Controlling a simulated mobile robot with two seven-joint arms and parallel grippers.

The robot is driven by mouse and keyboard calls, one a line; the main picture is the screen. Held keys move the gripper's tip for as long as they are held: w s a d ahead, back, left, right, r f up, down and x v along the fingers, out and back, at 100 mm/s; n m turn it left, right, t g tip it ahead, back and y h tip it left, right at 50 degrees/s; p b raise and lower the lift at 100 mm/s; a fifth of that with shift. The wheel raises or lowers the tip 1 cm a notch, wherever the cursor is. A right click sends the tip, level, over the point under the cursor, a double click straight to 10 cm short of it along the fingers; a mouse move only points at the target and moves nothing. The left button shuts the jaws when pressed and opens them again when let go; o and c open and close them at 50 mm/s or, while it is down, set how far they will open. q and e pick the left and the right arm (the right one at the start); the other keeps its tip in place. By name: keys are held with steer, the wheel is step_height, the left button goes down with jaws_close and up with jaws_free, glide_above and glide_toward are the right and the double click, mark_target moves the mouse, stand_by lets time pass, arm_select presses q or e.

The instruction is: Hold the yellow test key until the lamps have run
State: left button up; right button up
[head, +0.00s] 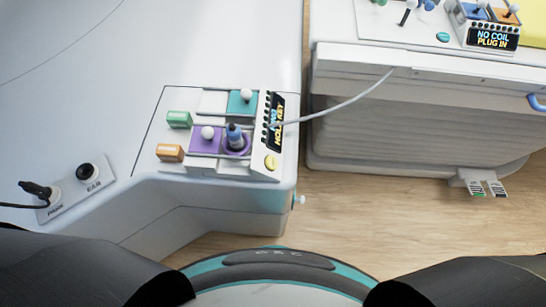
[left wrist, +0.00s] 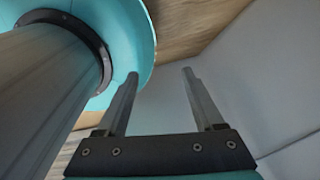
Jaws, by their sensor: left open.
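The yellow test key (head: 270,162) is a small round yellow button at the lower right corner of a control panel (head: 208,166) in the head view. Nothing touches it. The panel's dark display (head: 277,122) shows blue and yellow lettering, turned sideways and hard to read in full. A column of small lamps runs beside the display; I cannot tell whether any is lit. My left gripper (left wrist: 160,74) is open and empty in the left wrist view, beside my teal base and a pale wall. In the head view only dark parts of my arms show at the bottom corners; neither gripper is visible.
The panel also has a green key (head: 179,119), an orange key (head: 170,152), white-knobbed levers and a blue plug (head: 234,136) in a purple socket. A grey cable (head: 345,102) spans to the right-hand cabinet, across a wooden-floor gap. A PARK/EAR socket plate (head: 76,194) is left.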

arm_select(q)
jaws_close()
stand_by(0.7)
stand_by(1.1)
